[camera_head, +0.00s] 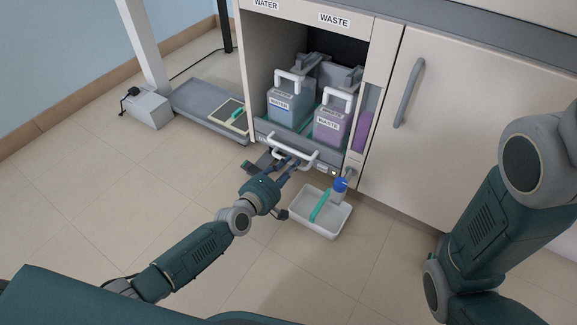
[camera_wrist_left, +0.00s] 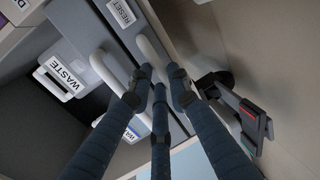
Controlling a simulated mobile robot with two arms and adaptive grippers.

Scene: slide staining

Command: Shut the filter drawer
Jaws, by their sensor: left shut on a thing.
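The filter drawer (camera_head: 262,128) is a low grey drawer at the bottom of the open cabinet bay, standing out a little at the front. It carries a bluish WATER container (camera_head: 284,108) and a purple WASTE container (camera_head: 331,126), both with white handles. Its white front handle (camera_head: 303,164) also shows in the left wrist view (camera_wrist_left: 111,72). My right gripper is out of view; only my right arm shows.
A grey platform (camera_head: 200,103) lies left of the cabinet. A closed cabinet door (camera_head: 460,120) is at right. Open floor lies in front.

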